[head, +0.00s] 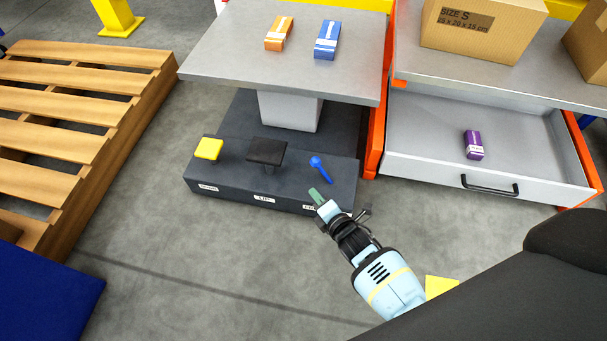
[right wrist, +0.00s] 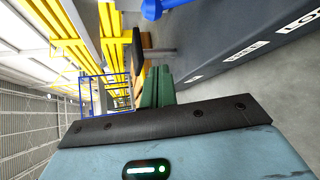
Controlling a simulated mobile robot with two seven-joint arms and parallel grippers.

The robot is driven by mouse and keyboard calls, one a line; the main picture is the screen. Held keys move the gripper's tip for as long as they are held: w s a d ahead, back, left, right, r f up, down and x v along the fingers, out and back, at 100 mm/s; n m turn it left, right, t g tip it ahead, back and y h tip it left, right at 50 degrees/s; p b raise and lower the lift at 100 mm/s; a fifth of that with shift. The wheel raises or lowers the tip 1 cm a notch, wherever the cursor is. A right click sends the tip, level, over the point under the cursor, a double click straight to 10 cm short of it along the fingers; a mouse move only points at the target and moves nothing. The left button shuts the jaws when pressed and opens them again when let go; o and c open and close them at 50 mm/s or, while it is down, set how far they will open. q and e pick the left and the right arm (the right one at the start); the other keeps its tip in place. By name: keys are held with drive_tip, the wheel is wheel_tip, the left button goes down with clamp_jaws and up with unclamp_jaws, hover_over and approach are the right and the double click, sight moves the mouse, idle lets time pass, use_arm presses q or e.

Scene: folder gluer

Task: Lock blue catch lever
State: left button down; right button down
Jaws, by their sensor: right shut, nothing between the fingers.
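The blue catch lever (head: 320,169) stands at the right end of the dark pedal base (head: 230,186), a round knob with a thin shaft slanting down to the right. My right gripper (head: 315,194) is shut and empty, its green fingertips just in front of the base's right end, below the lever in the picture and apart from it. In the right wrist view the green fingers (right wrist: 158,88) are together, and part of the blue lever (right wrist: 152,9) shows at the top edge. My left gripper is not in view.
A yellow pedal (head: 209,148) and a black pedal (head: 267,151) share the base. Above is a grey table (head: 210,57) with an orange box (head: 279,34) and a blue box (head: 327,40). An open drawer (head: 420,146) holding a purple box (head: 473,145) is at right. A wooden pallet (head: 85,94) is left.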

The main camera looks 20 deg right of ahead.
sight(323, 173)
drive_tip(key=shift+w+a+f, duration=0.2)
drive_tip(key=shift+w+f, duration=0.2)
drive_tip(key=shift+f, duration=0.05)
drive_tip(key=shift+b, duration=0.3)
drive_tip(key=b+x, duration=0.5)
drive_tip(key=x, duration=0.4)
drive_tip(key=shift+b, duration=0.3)
drive_tip(key=shift+w+f+b, duration=0.1)
drive_tip(key=shift+w+b, duration=0.2)
drive_tip(key=shift+w, duration=0.05)
drive_tip(key=shift+w+d, duration=0.15)
drive_tip(key=shift+s+d+r, duration=0.1)
drive_tip(key=shift+d+r, duration=0.3)
drive_tip(key=shift+d, duration=0.4)
drive_tip(key=shift+s+d+r, duration=0.15)
drive_tip(key=shift+d+r, duration=0.25)
drive_tip(key=shift+d, duration=0.45)
drive_tip(key=shift+s, duration=0.15)
